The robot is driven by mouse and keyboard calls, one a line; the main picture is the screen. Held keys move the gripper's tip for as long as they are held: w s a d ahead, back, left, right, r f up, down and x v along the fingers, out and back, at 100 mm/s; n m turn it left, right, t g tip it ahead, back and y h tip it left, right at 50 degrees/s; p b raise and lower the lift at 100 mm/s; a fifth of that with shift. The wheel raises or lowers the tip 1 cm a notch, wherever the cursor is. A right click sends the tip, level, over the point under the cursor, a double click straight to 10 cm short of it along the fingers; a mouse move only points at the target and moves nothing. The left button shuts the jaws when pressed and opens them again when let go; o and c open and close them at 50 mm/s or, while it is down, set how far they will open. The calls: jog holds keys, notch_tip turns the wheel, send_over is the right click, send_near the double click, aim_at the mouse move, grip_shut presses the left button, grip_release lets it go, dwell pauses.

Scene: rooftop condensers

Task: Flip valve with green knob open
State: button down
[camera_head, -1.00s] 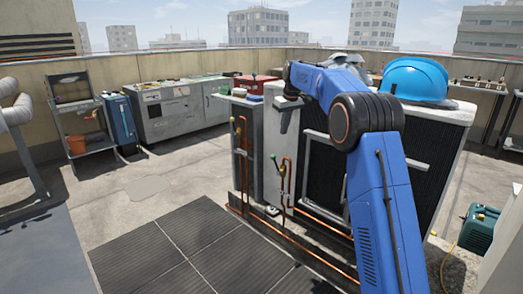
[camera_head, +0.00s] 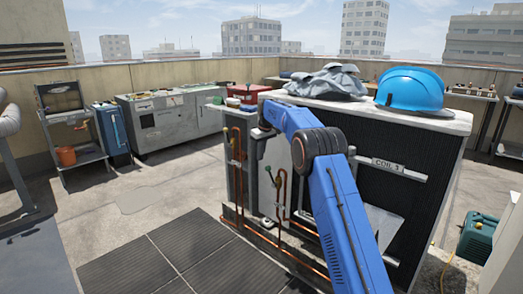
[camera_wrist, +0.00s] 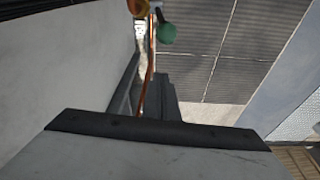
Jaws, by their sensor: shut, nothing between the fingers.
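The valve with the green knob (camera_head: 268,168) sits on a copper pipe at the near left side of the condenser unit. Its lever tilts up and to the left in the head view. In the wrist view the round green knob (camera_wrist: 166,32) shows at the top centre, beyond the fingers. My gripper (camera_wrist: 168,98) shows as dark fingers, shut and empty, apart from the knob. In the head view my gripper (camera_head: 257,150) hangs from the end of the blue arm, seemingly above and left of the knob; its fingertips are hard to make out.
A second valve (camera_head: 228,134) stands on a pipe further left. The condenser unit (camera_head: 390,145) bears a blue hard hat (camera_head: 412,88) and a grey cloth (camera_head: 328,80). Copper pipes (camera_head: 300,255) run low along the unit. Dark floor mats (camera_head: 185,245) lie clear in front.

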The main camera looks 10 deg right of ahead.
aim_at(270, 168)
jog(key=shift+s+d+f, duration=0.4)
jog(key=shift+s+f, duration=0.3)
jog(key=shift+f, duration=0.15)
jog(key=shift+s+d+f, duration=0.4)
jog(key=shift+s+f, duration=0.3)
jog(key=shift+f, duration=0.1)
jog(key=shift+d, duration=0.1)
jog(key=shift+s+d+r+t+y, duration=0.2)
jog(key=shift+s+d+t+y, duration=0.15)
jog(key=shift+s+t, duration=0.15)
jog(key=shift+s+d+r+t+y, duration=0.2)
jog(key=shift+s+d+t+y, duration=0.15)
jog(key=shift+s, duration=0.2)
jog(key=shift+s+d, duration=0.25)
jog(key=shift+s, duration=0.15)
